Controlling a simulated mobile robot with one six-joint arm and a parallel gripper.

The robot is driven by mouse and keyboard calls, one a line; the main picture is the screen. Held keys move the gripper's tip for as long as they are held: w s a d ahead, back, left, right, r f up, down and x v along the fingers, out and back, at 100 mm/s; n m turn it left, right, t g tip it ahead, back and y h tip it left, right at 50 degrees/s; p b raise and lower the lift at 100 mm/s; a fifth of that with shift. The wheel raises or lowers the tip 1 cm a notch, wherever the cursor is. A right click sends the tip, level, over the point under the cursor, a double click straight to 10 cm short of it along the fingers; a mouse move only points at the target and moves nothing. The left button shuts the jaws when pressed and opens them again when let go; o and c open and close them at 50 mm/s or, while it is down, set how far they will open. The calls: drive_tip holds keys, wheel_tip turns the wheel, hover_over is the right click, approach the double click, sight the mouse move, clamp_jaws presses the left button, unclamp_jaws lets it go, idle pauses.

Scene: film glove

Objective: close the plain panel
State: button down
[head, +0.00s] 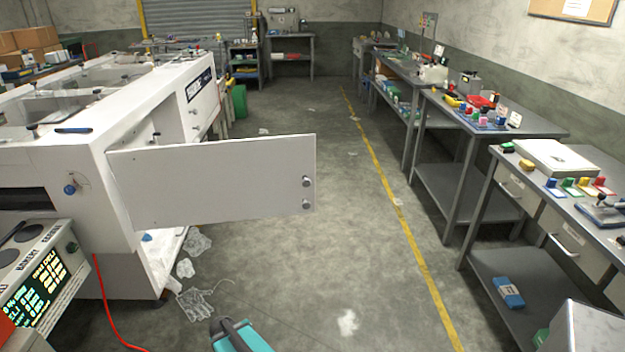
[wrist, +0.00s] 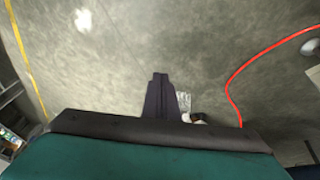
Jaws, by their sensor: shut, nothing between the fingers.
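The plain panel (head: 215,180) is a flat white door on the side of the white machine (head: 160,85). It stands swung open, hinged at its left edge and sticking out over the aisle. Two round dark knobs (head: 306,192) sit near its free right edge. Behind it, part of the machine's opening shows; the rest is hidden by the panel. My gripper (head: 222,325) is low at the bottom of the head view, in front of the panel and apart from it. In the wrist view its dark fingers (wrist: 160,78) are together and empty, over bare floor.
A labelled panel (head: 200,88) lies farther back on the machine's side. Crumpled clear film gloves (head: 195,303) lie on the floor below. A red hose (head: 104,300) runs at left.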

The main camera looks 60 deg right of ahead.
sight(311, 169)
drive_tip(key=w+d+r+m+t+h, duration=0.1)
drive_tip(key=w+d+r+t+h, duration=0.1)
drive_tip(key=d+r, duration=0.5)
drive_tip(key=w+d+r+m+t+h, duration=0.1)
drive_tip(key=d+r, duration=0.3)
drive_tip(key=d, duration=0.6)
drive_tip(key=w+d+r+m+t+h, duration=0.1)
drive_tip(key=w+d+r+t+h, duration=0.1)
drive_tip(key=d+r, duration=0.5)
drive_tip(key=s+d+r+t+h, duration=0.1)
drive_tip(key=s+d+r, duration=0.2)
drive_tip(key=d+r, duration=0.3)
drive_tip(key=s+d+r+t+h+b, duration=0.1)
drive_tip(key=s+d+r+t+h, duration=0.1)
drive_tip(key=d+r, duration=0.5)
drive_tip(key=s+d+r+t+h+b, duration=0.1)
drive_tip(key=s+d+r, duration=0.3)
drive_tip(key=d+r, duration=0.2)
drive_tip(key=shift+s+d+r+m+t, duration=0.3)
drive_tip(key=shift+s+r+m, duration=0.1)
drive_tip(key=shift+r, duration=0.15)
drive_tip(key=shift+w, duration=0.15)
drive_tip(key=shift+p+x, duration=1.25)
drive_tip(key=shift+x, duration=5.7)
drive_tip(key=shift+r, duration=0.15)
